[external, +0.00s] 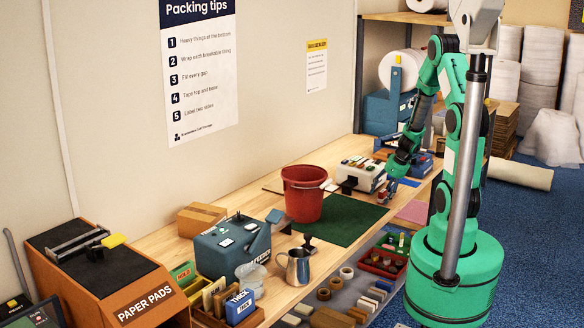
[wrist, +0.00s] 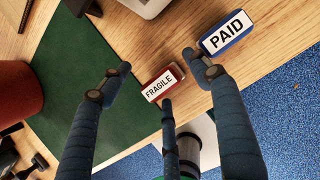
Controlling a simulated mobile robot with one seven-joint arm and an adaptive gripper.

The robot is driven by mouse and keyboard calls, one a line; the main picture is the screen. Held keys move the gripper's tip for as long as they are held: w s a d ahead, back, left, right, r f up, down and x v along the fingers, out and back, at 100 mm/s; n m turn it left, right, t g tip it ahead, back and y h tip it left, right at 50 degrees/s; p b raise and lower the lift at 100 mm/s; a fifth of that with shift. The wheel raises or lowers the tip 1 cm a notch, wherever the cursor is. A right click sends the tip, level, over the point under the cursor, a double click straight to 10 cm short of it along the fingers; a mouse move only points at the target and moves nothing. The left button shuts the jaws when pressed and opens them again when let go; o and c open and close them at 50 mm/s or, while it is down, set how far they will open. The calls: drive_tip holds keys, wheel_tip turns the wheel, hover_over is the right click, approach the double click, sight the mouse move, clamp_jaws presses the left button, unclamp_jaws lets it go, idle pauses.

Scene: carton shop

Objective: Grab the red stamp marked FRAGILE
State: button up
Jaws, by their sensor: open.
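The red stamp marked FRAGILE (wrist: 163,83) is on the wooden table in the wrist view, with its white label facing the camera. It lies beside the green mat's edge. My gripper (wrist: 154,67) is open, with its fingers spread around the stamp: one to the left, one to the right, one just below. I cannot tell whether the lower finger touches it. A blue stamp marked PAID (wrist: 228,32) lies to the right, close to the right fingertip. In the external view my gripper (external: 391,190) is low over the table's front edge; the red stamp is too small to make out there.
The green mat (external: 345,222) and a red bucket (external: 304,196) are left of my gripper. A white-topped machine (external: 362,173) stands behind it. A pink sheet (external: 414,211) lies to the front right. The table's edge with blue carpet below (wrist: 290,105) is close by.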

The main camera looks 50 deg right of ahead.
idle(0.5)
clamp_jaws()
